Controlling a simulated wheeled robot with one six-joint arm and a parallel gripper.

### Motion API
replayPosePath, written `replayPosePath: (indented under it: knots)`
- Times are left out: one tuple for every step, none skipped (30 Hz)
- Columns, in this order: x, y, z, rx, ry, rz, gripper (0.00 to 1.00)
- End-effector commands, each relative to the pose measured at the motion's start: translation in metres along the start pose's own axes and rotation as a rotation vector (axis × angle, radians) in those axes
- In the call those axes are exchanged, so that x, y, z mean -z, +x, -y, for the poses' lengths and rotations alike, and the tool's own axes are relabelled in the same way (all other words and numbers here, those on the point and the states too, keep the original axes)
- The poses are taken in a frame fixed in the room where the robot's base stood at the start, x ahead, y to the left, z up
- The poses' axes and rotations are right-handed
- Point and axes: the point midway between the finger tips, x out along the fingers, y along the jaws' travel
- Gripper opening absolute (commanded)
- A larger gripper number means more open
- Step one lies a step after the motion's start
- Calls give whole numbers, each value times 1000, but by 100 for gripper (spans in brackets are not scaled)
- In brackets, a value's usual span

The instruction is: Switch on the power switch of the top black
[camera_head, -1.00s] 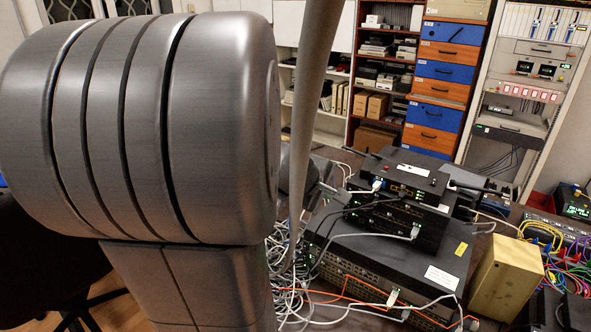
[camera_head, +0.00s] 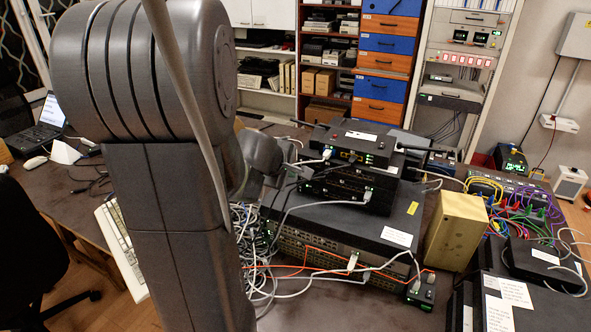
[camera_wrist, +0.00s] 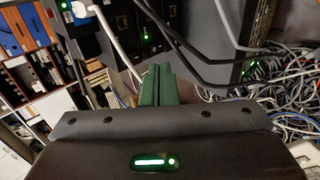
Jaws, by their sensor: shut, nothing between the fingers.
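The top black device (camera_head: 352,140) lies on a stack of black boxes in the head view. My gripper has green fingers (camera_wrist: 158,85), pressed together and empty, in the wrist view. They point at the fronts of the stacked devices (camera_wrist: 122,30), where green lights and cables show. In the head view my arm stands left of the stack and the fingertips cannot be made out.
A larger dark chassis (camera_head: 340,230) carries the stack. Tangled cables (camera_head: 250,230) hang at its left, and orange and white cables cross its front. A yellowish box (camera_head: 457,230) stands to the right. Black cables cross close to the fingers in the wrist view.

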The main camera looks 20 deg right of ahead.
Motion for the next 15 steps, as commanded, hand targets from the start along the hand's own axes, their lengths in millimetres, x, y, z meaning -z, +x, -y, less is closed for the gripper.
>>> replayPosePath:
  knots:
    - [-1, 13, 3, 3, 0, 2, 0]
    - [-1, 13, -5, 1, 1, 1, 0]
    - [0, 16, -9, 1, 1, 1, 0]
    - [0, 19, -11, 2, 1, 1, 0]
    - [-1, 22, -13, 1, 1, 1, 0]
    - [-1, 26, -16, 1, 0, 1, 0]
    - [0, 28, -17, 1, 0, 1, 0]
    - [0, 30, -19, 1, 0, 0, 0]
    - [0, 32, -21, 0, 1, 0, 0]
    - [0, 34, -22, 0, 1, 0, 0]
    - [0, 35, -22, 0, 0, 0, 0]
    - [0, 36, -23, 0, 0, 0, 0]
    - [0, 37, -23, 0, 0, 0, 0]
    - [0, 38, -24, 0, 0, 0, 0]
    - [0, 38, -24, 0, 0, 0, 0]
